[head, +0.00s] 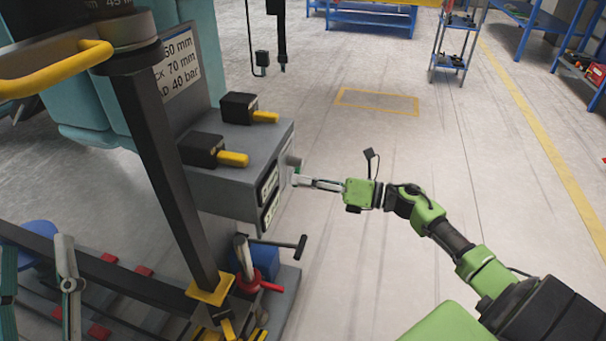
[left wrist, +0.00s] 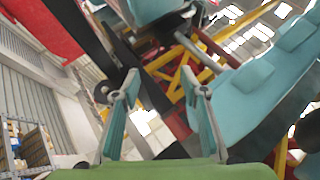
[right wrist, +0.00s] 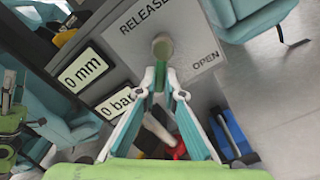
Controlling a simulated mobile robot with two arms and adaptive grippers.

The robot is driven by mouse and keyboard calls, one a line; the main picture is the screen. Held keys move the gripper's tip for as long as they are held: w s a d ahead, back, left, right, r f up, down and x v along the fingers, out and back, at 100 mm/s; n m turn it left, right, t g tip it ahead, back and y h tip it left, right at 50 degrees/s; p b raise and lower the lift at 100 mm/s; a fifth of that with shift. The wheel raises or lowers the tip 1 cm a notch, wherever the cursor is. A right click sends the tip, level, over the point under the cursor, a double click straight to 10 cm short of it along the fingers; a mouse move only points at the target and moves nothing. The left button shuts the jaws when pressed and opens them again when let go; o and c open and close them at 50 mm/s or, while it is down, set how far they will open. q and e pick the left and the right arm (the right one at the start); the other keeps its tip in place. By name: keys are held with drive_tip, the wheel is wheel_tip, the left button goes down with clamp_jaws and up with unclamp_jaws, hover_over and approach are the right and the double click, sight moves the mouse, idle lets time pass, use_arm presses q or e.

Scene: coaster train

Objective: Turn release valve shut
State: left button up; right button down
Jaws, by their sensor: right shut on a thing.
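The release valve (right wrist: 162,47) has a round greyish-green knob with a green part below it. It sits on a grey panel marked RELEASE and OPEN in the right wrist view. In the head view the valve (head: 293,161) is on the right side of the grey control box. My right gripper (head: 300,181) reaches it from the right, its fingertips (right wrist: 162,76) closed on the green part just below the knob. The fingers partly hide that part. My left gripper (head: 36,243) is far from the valve, at the lower left. Its fingers (left wrist: 162,82) are apart and empty.
The control box (head: 235,185) carries two yellow-handled levers on top and displays (right wrist: 84,69) reading 0 mm and 0 bar. A dark post (head: 160,165) with a yellow bar stands left of it. A black T-handle (head: 285,243) juts out below.

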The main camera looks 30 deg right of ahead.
use_arm(q)
drive_tip(key=w+f+g+y+p, duration=0.1)
drive_tip(key=w+f+g, duration=0.2)
drive_tip(key=f, duration=0.5)
drive_tip(key=shift+a+g+y, duration=0.15)
drive_tip(key=shift+g+y, duration=0.15)
drive_tip(key=shift+g, duration=0.4)
use_arm(e)
drive_tip(key=shift+s+a+r+m, duration=0.1)
drive_tip(key=shift+r+m, duration=0.1)
drive_tip(key=shift+m, duration=0.6)
drive_tip(key=c, duration=2.1)
unclamp_jaws()
drive_tip(key=shift+c, duration=0.2)
drive_tip(key=v, duration=1.2)
use_arm(q)
drive_tip(key=shift+f, duration=0.1)
